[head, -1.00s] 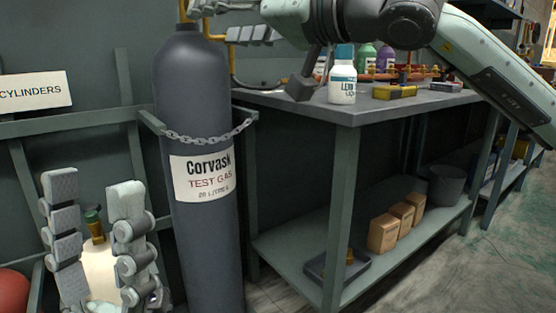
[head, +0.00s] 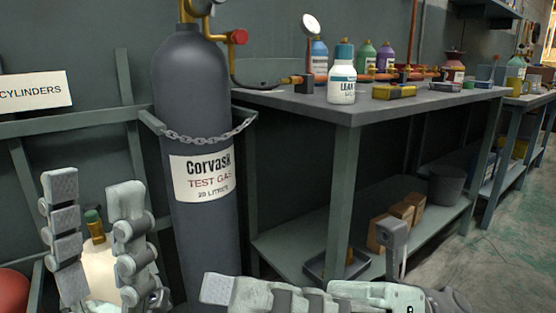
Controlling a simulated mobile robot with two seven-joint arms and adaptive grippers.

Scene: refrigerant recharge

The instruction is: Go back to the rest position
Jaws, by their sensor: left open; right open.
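My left gripper (head: 92,215) is at the lower left of the head view, its two fingers upright and apart, open and empty. The dark gas cylinder (head: 196,100) labelled Corvask test gas stands upright behind a chain, apart from both grippers.
The workbench (head: 340,109) holds a white leak bottle (head: 342,82), a yellow tool (head: 394,92), coloured bottles and copper piping. Its lower shelf carries boxes (head: 402,211) and a dark bucket (head: 447,186). A red round object (head: 12,290) is at the far left. Floor is free on the right.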

